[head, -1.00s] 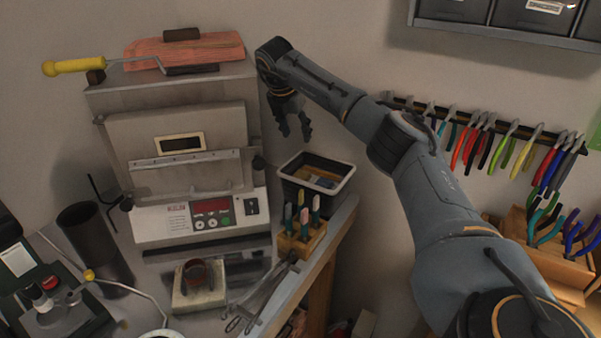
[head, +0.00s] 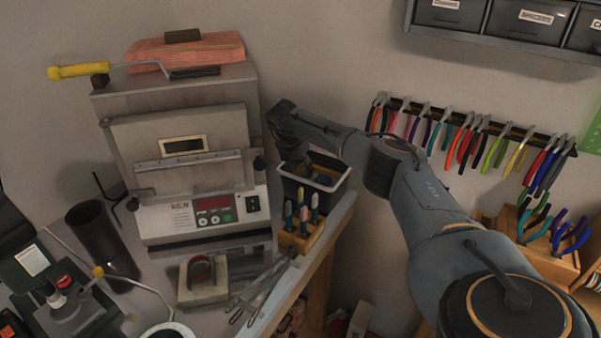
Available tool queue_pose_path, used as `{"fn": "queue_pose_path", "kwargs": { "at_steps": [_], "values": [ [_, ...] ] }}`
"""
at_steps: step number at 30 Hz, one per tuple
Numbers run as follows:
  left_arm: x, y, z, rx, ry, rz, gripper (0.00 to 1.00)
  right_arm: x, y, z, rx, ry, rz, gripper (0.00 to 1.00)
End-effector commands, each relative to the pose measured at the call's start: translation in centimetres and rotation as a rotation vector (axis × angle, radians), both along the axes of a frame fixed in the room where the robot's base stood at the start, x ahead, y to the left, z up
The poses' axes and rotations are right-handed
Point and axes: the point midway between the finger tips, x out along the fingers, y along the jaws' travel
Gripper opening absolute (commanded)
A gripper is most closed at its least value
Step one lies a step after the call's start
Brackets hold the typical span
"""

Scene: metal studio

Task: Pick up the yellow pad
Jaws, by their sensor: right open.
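A black bin with a pale rim (head: 340,188) stands at the right end of the workbench, beside the kiln. Flat things lie in it, among them a small yellowish patch (head: 322,178) that may be the yellow pad; my right arm covers part of the bin, so its shape is unclear. My right gripper (head: 292,168) points down at the bin's left side, its fingers dark and hard to separate from the bin. It is open, and I see nothing held in it. My left gripper is out of view.
The kiln (head: 190,160) stands left of the bin. A wooden block with several coloured-handled tools (head: 302,235) stands just in front of it. Tongs (head: 262,288) lie at the bench edge. Pliers hang on a wall rack (head: 480,125) at right.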

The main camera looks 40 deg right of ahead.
Motion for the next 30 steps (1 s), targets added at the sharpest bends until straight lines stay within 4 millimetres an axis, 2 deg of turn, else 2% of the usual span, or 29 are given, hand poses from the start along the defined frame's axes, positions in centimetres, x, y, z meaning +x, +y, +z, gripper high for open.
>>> {"fn": "queue_pose_path", "kwargs": {
  "at_steps": [8, 12, 23, 30],
  "values": [
    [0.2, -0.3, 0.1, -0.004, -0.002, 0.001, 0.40, 0.1, -0.2, -0.5, -0.001, 0.000, 0.000, 0.47],
    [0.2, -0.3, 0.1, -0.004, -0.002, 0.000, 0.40, 0.1, -0.2, -0.5, -0.001, 0.000, 0.000, 0.26],
    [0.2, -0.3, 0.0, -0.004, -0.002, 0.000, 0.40, 0.1, -0.2, -0.4, -0.001, 0.000, 0.000, 0.26],
    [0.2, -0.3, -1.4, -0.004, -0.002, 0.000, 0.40, 0.2, -0.3, 1.3, 0.000, -0.005, 0.000, 0.26]
  ]
}}
